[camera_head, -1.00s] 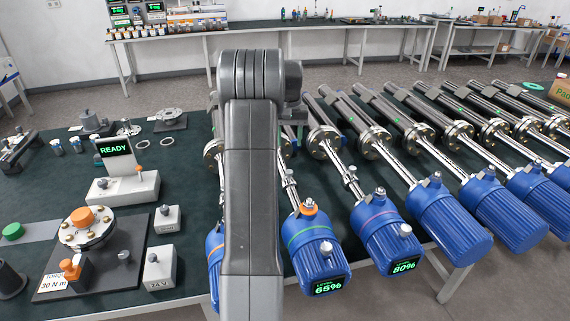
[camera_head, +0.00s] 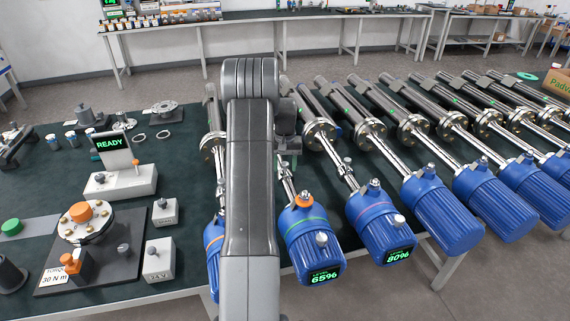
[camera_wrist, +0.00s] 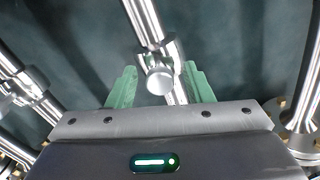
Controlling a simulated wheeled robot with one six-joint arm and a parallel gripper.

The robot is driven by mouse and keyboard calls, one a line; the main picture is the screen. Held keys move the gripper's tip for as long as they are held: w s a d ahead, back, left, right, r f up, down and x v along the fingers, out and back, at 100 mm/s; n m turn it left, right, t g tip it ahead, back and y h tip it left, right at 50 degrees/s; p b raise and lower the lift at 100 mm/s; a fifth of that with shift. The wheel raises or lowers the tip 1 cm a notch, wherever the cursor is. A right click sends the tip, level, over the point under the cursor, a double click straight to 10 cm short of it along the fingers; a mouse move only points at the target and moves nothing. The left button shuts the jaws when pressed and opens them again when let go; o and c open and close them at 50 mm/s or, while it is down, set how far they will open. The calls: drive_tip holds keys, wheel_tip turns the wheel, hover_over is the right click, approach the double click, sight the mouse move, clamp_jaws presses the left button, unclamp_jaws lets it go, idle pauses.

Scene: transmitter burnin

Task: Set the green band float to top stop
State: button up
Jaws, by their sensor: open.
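The green-band transmitter is the blue-capped unit (camera_head: 309,240) reading 65%, with a green ring and an orange collar on its cap. Its steel rod (camera_head: 288,188) runs up and away from the cap, partly hidden by my arm. My gripper (camera_wrist: 161,88) is open, with its green fingers on either side of a steel rod in the wrist view. A cross-shaped steel fitting (camera_wrist: 158,72) on that rod lies between the fingers, its round end facing the camera. Contact cannot be told. In the head view my arm mostly hides the gripper.
An orange-band unit (camera_head: 214,255) stands close left and a red-band unit (camera_head: 375,222) reading 80% close right. More blue units line the bench to the right. Neighbouring rods flank my gripper in the wrist view. A READY box (camera_head: 112,143) and torque fixture (camera_head: 87,222) are at left.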

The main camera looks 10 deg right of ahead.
clamp_jaws()
drive_tip(key=shift+s+d+f+b, duration=0.1)
drive_tip(key=shift+s+b, duration=1.25)
drive_tip(key=shift+s, duration=2.55)
unclamp_jaws()
drive_tip(key=shift+s, duration=0.15)
